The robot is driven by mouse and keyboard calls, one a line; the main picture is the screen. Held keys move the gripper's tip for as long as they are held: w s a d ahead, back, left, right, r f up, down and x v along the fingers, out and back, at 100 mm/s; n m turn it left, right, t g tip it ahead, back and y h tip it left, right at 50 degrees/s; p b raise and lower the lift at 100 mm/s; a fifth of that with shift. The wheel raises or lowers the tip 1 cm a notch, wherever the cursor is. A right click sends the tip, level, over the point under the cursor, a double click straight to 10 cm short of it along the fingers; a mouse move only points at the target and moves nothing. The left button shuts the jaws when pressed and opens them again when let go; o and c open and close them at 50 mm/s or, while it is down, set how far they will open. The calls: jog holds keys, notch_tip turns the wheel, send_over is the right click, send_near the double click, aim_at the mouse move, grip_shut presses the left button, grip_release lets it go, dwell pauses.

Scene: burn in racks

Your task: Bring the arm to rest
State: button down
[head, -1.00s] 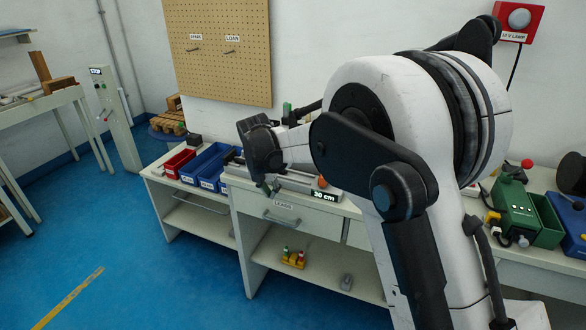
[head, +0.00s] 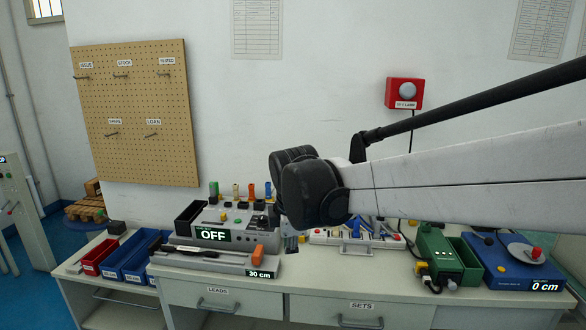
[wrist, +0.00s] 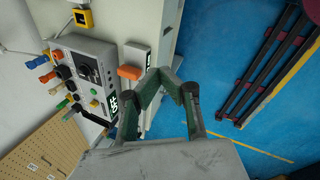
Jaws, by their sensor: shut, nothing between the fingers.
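My arm reaches in from the right edge of the head view, a long white link ending in a black joint above the bench. My gripper (wrist: 161,76) shows in the wrist view, with its dark green fingers bent inward and their tips together. Nothing is held between them. The fingers are in front of the bench edge and the blue floor in that view. In the head view I cannot make out the fingers; the black joint seems to hide them.
Below the arm stands a grey unit reading OFF (head: 212,234), a 30 cm fixture (head: 215,260), a green device (head: 437,250) and a blue 0 cm device (head: 510,268). Red (head: 98,257) and blue bins stand left. A pegboard (head: 135,112) and red lamp box (head: 404,93) hang behind.

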jog(key=s+d+r+m+t, duration=0.1)
jog(key=s+d+r+m, duration=0.2)
jog(key=s+d+m, duration=0.75)
jog(key=s+d+f+m+t+p, duration=0.1)
jog(key=s+d+f+m, duration=0.3)
jog(key=s+d+m, duration=0.5)
jog(key=s+d+t, duration=0.1)
jog(key=s, duration=0.3)
jog(key=shift+s+d+h, duration=0.15)
jog(key=shift+h, duration=0.15)
